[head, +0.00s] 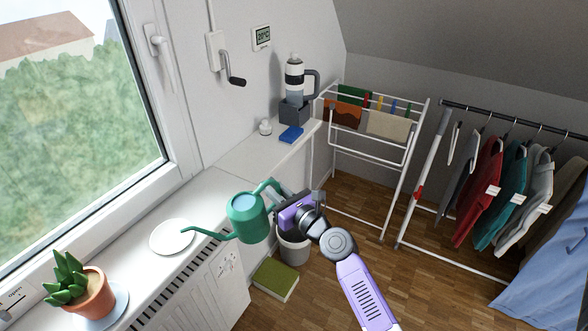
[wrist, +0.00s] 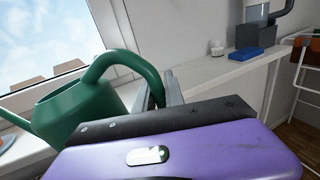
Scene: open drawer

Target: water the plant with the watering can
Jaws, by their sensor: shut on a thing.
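The green watering can (head: 247,217) is in my gripper (head: 283,196), raised beside the window sill, with its spout pointing left over the sill. In the wrist view the fingers (wrist: 160,92) are shut on the can's handle (wrist: 122,60), and the can's body (wrist: 82,112) is to their left. The plant (head: 68,277), a green succulent in a terracotta pot (head: 96,295), stands on a saucer (head: 119,311) at the near left of the sill. The spout tip is to the right of the plant and apart from it.
A white plate (head: 172,237) lies on the sill between plant and can. A blue sponge-like block (head: 291,134) and a small white item (head: 265,127) lie at the sill's far end, by a coffee maker (head: 296,90). A bin (head: 293,250) and green book (head: 276,279) are on the floor.

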